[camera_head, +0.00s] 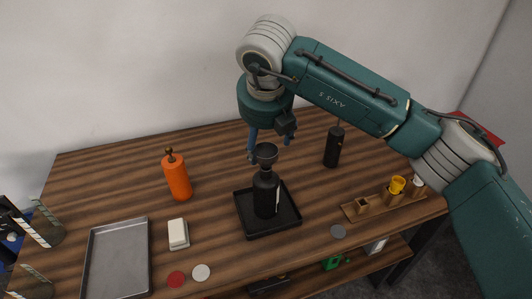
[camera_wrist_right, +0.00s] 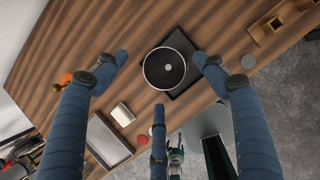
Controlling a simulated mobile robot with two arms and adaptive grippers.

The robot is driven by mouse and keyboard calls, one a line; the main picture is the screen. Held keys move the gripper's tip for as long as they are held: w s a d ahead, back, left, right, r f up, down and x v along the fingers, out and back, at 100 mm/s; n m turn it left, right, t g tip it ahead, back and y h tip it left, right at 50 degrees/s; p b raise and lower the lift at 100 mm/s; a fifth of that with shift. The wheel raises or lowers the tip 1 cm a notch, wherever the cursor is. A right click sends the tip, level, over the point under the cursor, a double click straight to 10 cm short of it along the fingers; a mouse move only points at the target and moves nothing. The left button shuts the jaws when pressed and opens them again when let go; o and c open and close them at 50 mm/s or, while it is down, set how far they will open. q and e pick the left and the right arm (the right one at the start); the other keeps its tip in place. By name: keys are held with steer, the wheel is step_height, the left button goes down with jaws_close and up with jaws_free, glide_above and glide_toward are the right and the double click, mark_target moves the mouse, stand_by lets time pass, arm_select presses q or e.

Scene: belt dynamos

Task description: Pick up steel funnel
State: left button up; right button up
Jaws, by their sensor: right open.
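The steel funnel (camera_head: 265,153) sits in the mouth of a black bottle (camera_head: 265,193), which stands upright on a black square tray (camera_head: 284,219). In the right wrist view the funnel (camera_wrist_right: 164,68) appears from above as a dark round bowl with a pale rim. My right gripper (camera_head: 267,147) points down just above the funnel, fingers apart and empty. In the wrist view its fingers (camera_wrist_right: 160,76) spread around the funnel with visible gaps.
An orange bottle (camera_head: 177,178) stands left of the tray, and a black bottle (camera_head: 333,147) stands behind right. A metal tray (camera_head: 118,262), a white-topped block (camera_head: 178,234) and small discs (camera_head: 201,272) lie in front left. A wooden rack (camera_head: 376,207) is at right.

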mark_target(266, 150)
steer(key=p+x, duration=0.1)
steer(key=x, duration=0.1)
steer(key=p+x, duration=0.2)
steer(key=shift+s+d+f, duration=0.1)
steer(key=shift+d+f, duration=0.15)
steer(key=shift+f, duration=0.55)
steer(key=shift+r, duration=0.1)
steer(key=c, duration=1.6)
